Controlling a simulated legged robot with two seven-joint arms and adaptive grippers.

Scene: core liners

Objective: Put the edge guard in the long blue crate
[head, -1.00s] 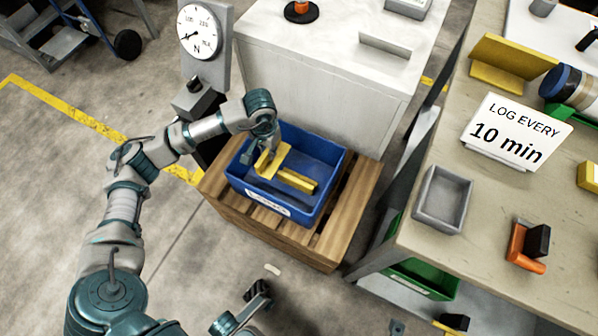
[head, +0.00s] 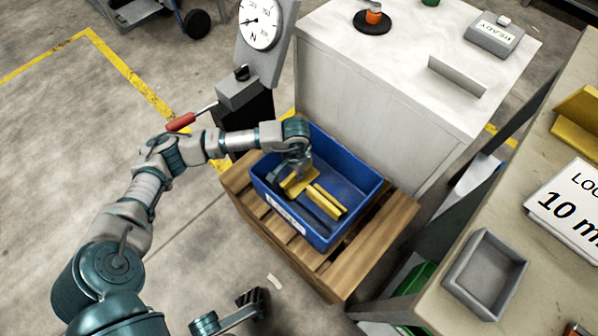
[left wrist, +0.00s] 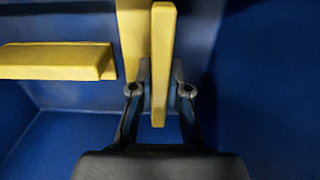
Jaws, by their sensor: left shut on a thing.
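The long blue crate (head: 350,222) stands on a wooden pallet. My left gripper (head: 297,176) reaches down inside its left part and is shut on a yellow edge guard (head: 301,184). In the left wrist view the guard's narrow edge (left wrist: 161,60) stands between the two fingertips (left wrist: 160,88). A second yellow piece (head: 329,200) lies in the crate beside it and shows at left in the wrist view (left wrist: 57,61). I cannot tell whether the held guard touches the crate floor. My right gripper (head: 256,299) is low at the bottom edge, its jaws unclear.
The wooden pallet (head: 375,245) carries the crate. A white cabinet (head: 365,95) rises behind it. A dial gauge post (head: 262,40) with a red-handled lever (head: 181,121) stands at left. A workbench with a grey tray (head: 486,274) is at right.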

